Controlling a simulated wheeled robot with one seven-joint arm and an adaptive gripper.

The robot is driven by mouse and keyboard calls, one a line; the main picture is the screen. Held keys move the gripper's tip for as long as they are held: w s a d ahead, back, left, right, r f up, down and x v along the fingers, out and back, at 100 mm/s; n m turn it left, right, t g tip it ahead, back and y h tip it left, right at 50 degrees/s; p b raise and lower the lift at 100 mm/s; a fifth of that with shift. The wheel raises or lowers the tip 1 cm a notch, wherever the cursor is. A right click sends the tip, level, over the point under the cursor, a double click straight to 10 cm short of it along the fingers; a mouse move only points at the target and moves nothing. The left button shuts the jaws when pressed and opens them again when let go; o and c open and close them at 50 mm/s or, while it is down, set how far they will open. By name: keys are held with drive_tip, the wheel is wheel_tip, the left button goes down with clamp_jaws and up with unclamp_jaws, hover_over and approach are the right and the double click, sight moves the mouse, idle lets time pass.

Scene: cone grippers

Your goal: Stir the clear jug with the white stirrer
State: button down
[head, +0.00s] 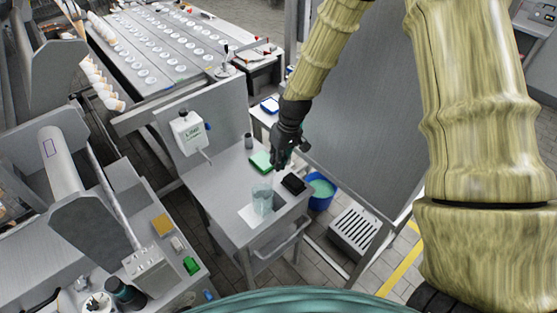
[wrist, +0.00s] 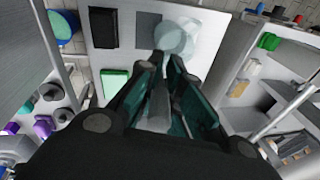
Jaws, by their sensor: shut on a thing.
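My gripper (head: 280,165) is above the table, behind and slightly right of the jug in the head view. In the wrist view its fingers (wrist: 165,66) are shut on a pale rod, the white stirrer (wrist: 159,105). The stirrer's far end is hard to make out there, so I cannot tell whether it is in the jug. In the head view the stirrer cannot be made out.
A green pad (head: 260,162) and a black block (head: 293,184) lie on the table (head: 215,188) near the jug. A white dispenser (head: 188,133) hangs at the back left. A blue bucket (head: 321,190) stands on the right. The table's left part is clear.

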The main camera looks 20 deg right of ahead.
drive_tip(key=shift+r, duration=0.15)
drive_tip(key=shift+r, duration=2.4)
